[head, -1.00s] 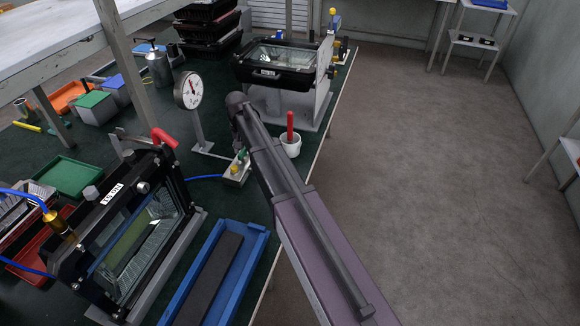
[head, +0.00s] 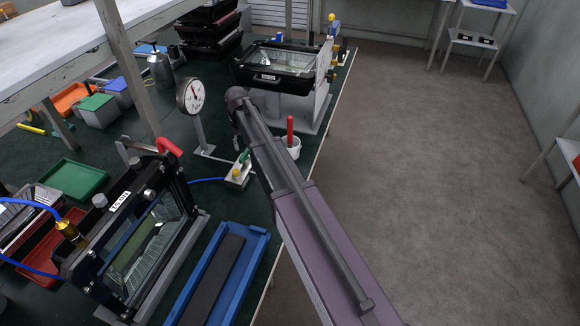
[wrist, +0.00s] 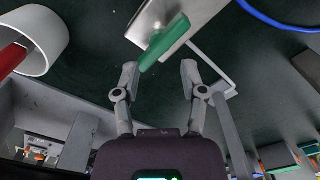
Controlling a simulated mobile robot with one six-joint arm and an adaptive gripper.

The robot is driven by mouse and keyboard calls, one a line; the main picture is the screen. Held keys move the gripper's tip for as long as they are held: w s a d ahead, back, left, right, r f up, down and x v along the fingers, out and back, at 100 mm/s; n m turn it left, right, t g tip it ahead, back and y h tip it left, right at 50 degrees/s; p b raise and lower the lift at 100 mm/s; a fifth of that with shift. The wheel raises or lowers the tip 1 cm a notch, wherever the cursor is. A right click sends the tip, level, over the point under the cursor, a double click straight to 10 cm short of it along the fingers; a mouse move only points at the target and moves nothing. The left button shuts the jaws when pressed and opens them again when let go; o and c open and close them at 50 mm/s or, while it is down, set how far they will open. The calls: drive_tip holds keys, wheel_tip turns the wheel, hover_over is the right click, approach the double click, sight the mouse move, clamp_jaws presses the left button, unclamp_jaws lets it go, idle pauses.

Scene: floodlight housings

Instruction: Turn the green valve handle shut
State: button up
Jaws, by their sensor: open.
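The green valve handle (head: 244,156) stands on a small metal valve block (head: 237,176) on the dark green bench top, left of my arm. In the wrist view the green handle (wrist: 165,43) lies just beyond my gripper (wrist: 160,72), slanted across the gap between the fingertips. The handle's near end is close to the left fingertip; I cannot tell whether they touch. My gripper is open with nothing held between its fingers. In the head view my arm hides the gripper.
A white cup with a red-handled tool (head: 290,140) stands right of my arm. A pressure gauge (head: 190,95) on a stand is behind the valve. A blue hose (head: 207,181) runs left from the block. A blue tray (head: 256,240) and a floodlight housing (head: 155,235) are in front.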

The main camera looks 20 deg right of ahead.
sight(245, 153)
drive_tip(key=shift+r+p, duration=4.7)
drive_tip(key=shift+r, duration=0.3)
drive_tip(key=s+d+m, duration=0.1)
drive_tip(key=s+d, duration=0.4)
drive_tip(key=s, duration=0.8)
drive_tip(key=s+d+f+b, duration=0.1)
drive_tip(key=s+d, duration=0.4)
drive_tip(key=s, duration=0.7)
drive_tip(key=shift+s+f+m, duration=0.3)
drive_tip(key=shift+s+m, duration=0.05)
drive_tip(key=shift+m, duration=0.05)
drive_tip(key=shift+s+d, duration=0.25)
drive_tip(key=shift+s, duration=0.65)
drive_tip(key=shift+s, duration=0.1)
